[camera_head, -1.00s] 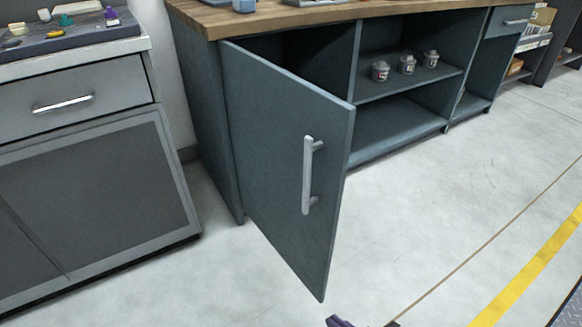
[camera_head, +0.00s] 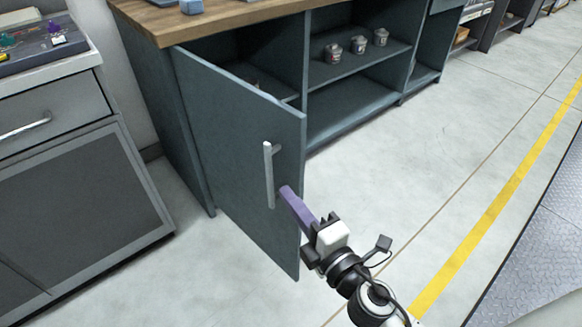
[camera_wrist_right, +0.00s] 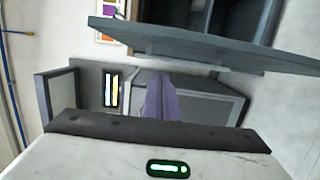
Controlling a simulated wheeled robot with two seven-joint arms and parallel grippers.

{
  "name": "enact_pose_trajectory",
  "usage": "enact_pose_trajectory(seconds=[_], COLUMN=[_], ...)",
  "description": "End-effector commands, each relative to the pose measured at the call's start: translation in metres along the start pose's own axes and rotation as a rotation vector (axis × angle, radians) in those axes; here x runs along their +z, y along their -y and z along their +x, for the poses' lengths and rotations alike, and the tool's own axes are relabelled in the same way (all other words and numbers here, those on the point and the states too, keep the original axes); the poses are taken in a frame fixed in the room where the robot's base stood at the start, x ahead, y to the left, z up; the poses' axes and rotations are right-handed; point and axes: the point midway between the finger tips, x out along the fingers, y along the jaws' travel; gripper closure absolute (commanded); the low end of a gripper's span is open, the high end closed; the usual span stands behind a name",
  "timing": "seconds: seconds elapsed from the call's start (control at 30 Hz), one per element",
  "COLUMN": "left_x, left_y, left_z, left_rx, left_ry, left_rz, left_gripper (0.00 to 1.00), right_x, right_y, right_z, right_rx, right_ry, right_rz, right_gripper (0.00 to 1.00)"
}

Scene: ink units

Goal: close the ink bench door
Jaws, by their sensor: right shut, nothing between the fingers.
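The ink bench door (camera_head: 235,150) is a dark blue-grey panel standing ajar, hinged on its left side at the bench's left end. A pale vertical bar handle (camera_head: 268,175) is on its outer face. My right gripper (camera_head: 285,192) has purple fingers, shut and empty. Its tips show just right of the handle in front of the door's outer face; whether they touch the door I cannot tell. In the right wrist view the purple fingers (camera_wrist_right: 160,100) point toward the door panel (camera_wrist_right: 200,42), which crosses the top. My left gripper is not in view.
The ink bench has a wooden top (camera_head: 215,18) and open shelves with several small tins (camera_head: 357,45). A grey cabinet (camera_head: 85,195) with a drawer stands at the left, apart from the bench. The floor (camera_head: 420,140) to the right is clear, with a yellow line (camera_head: 500,205).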

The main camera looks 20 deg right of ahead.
Motion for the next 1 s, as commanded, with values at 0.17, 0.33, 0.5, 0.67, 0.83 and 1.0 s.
enact_pose_trajectory(seconds=[0.17,0.33,0.5,0.67,0.83,1.0], left_x=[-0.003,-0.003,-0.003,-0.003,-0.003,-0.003], left_y=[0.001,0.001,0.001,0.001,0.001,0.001], left_z=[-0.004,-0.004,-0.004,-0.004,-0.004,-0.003], left_rx=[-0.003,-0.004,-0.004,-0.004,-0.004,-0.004], left_ry=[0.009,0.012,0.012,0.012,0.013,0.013], left_rz=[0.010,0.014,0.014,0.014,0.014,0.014], left_gripper=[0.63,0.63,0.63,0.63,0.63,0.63], right_x=[0.001,0.015,0.033,0.039,0.040,0.040], right_y=[-0.004,0.000,0.000,0.000,0.000,0.000], right_z=[0.041,0.060,0.064,0.066,0.066,0.066], right_rx=[0.003,-0.001,-0.001,-0.001,-0.001,-0.001], right_ry=[0.001,0.002,0.002,0.001,0.001,0.000], right_rz=[0.000,-0.002,0.001,0.003,0.004,0.003], right_gripper=[1.00,1.00,1.00,1.00,1.00,1.00])
